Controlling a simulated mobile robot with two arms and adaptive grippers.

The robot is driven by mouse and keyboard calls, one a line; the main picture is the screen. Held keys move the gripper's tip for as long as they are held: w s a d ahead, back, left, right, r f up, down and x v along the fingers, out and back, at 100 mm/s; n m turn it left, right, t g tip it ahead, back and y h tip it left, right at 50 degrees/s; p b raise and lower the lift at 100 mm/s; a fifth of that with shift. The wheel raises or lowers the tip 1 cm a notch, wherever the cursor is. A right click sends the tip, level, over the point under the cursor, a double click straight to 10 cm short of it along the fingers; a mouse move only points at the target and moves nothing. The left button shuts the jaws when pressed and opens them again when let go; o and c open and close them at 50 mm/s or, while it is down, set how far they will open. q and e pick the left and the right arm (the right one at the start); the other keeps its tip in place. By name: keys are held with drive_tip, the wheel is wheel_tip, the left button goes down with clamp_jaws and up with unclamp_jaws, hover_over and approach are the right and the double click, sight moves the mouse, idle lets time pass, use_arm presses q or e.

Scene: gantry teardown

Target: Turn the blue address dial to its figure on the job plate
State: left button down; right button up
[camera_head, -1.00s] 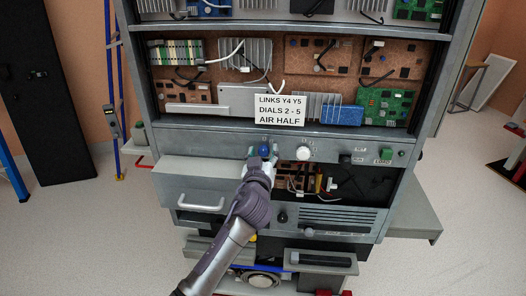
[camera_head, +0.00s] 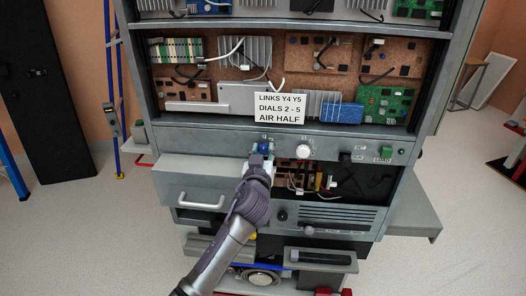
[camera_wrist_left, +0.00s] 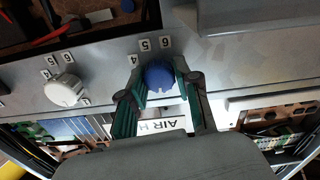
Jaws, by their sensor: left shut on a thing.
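The blue dial (camera_head: 264,148) sits on the grey front rail of the cabinet, left of a white dial (camera_head: 303,151). My left gripper (camera_head: 262,155) is shut on the blue dial. In the left wrist view the two green-padded fingers (camera_wrist_left: 160,92) lie on either side of the blue dial (camera_wrist_left: 159,78). Small figure labels, 4, 5 and 6 among them, stand around it there; its pointer mark cannot be made out. The job plate (camera_head: 279,109) reads "LINKS Y4 Y5, DIALS 2 - 5, AIR HALF". My right gripper is not in view.
Circuit boards and heat sinks fill the shelf (camera_head: 225,123) above the rail. An open bay with wires (camera_head: 345,180) lies below the white dial. A drawer with a handle (camera_head: 201,202) is at lower left. A green part (camera_head: 385,153) sits at the rail's right.

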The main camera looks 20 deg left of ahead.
use_arm(q)
drive_tip(key=m, duration=0.3)
drive_tip(key=shift+m, duration=0.4)
drive_tip(key=shift+m+p, duration=0.45)
drive_tip(key=shift+m, duration=0.95)
drive_tip(key=c, duration=0.8)
unclamp_jaws()
drive_tip(key=s, duration=0.4)
drive_tip(key=s+d, duration=0.1)
drive_tip(key=s, duration=0.3)
drive_tip(key=s+d, duration=0.1)
drive_tip(key=s, duration=0.2)
drive_tip(key=shift+s+d, duration=0.1)
drive_tip(key=shift+s, duration=0.3)
